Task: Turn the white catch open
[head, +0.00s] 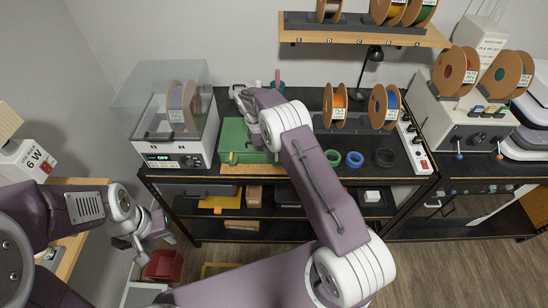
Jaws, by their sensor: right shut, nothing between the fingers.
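I cannot make out the white catch; it is too small or hidden behind my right arm. My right gripper (238,91) is over the back of the bench, above and behind the green mat (233,140). My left gripper (142,256) hangs low at the left, in front of the bench and near a red bin. Its fingers are too small to tell open from shut.
A clear-lidded filament dryer (171,158) stands left on the black bench (356,172). Orange and blue spools (384,107), small filament coils (354,159) and a power strip (413,147) are on the right. A wooden shelf (366,37) hangs above. The red bin (163,265) is on the floor.

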